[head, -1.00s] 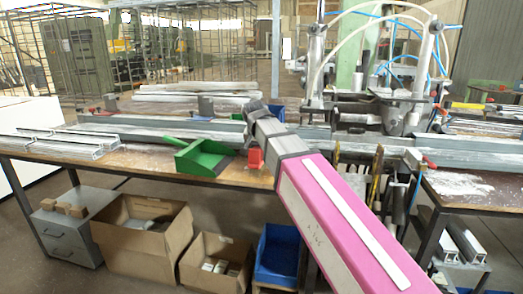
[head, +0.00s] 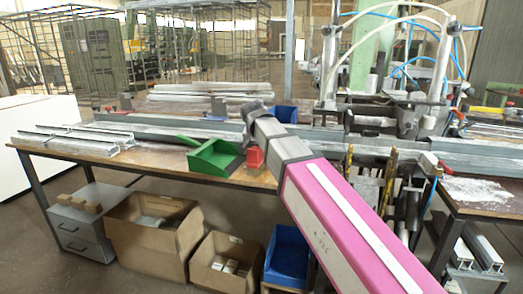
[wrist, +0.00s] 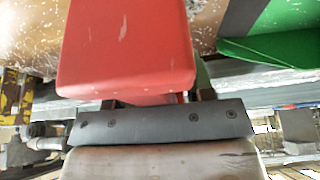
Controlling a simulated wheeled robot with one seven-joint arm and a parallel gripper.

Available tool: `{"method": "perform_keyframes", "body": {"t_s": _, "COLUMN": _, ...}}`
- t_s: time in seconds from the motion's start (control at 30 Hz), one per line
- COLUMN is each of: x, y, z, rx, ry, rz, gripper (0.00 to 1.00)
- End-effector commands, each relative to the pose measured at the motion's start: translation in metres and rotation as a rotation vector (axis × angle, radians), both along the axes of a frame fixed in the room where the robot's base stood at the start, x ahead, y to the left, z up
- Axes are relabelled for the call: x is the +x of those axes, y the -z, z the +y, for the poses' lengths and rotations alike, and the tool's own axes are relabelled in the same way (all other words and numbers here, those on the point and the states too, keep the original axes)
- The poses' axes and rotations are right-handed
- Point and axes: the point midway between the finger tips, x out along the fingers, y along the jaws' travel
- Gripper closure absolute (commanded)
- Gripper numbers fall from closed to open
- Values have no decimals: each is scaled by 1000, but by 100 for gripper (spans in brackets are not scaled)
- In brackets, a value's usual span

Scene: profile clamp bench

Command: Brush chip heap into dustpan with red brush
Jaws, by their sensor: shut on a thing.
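The red brush (head: 255,158) is held at the end of my arm, low over the bench top. My gripper (wrist: 150,99) is shut on the brush; its fingers are mostly hidden behind the brush's red block (wrist: 125,45) in the wrist view. The green dustpan (head: 213,160) lies on the bench just left of the brush, with a very narrow gap between them in the head view. Part of the dustpan also shows at the upper right of the wrist view (wrist: 275,45). Pale chips (wrist: 30,35) lie scattered on the brown surface at the wrist view's upper left. I cannot make out a distinct heap.
Aluminium profiles (head: 70,143) lie on the bench at left. A blue bin (head: 285,113) stands behind my arm. A clamp machine (head: 400,115) rises at right. White chips (head: 478,190) cover part of the right-hand bench. Cardboard boxes (head: 150,245) stand below.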

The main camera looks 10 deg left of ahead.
Motion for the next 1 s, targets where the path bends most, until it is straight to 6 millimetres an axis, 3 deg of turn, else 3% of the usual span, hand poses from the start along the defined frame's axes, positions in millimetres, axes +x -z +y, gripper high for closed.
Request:
{"method": "perform_keyframes", "body": {"t_s": 0.13, "x": 3, "y": 0, "z": 13, "rx": 0, "ry": -2, "rz": 0, "gripper": 75}}
{"method": "perform_keyframes", "body": {"t_s": 0.47, "x": 2, "y": 0, "z": 15, "rx": 0, "ry": -1, "rz": 0, "gripper": 75}}
{"method": "perform_keyframes", "body": {"t_s": 0.77, "x": 6, "y": 0, "z": 34, "rx": 0, "ry": -1, "rz": 0, "gripper": 75}}
{"method": "perform_keyframes", "body": {"t_s": 1.0, "x": 5, "y": 0, "z": 35, "rx": 0, "ry": 0, "rz": 0, "gripper": 75}}
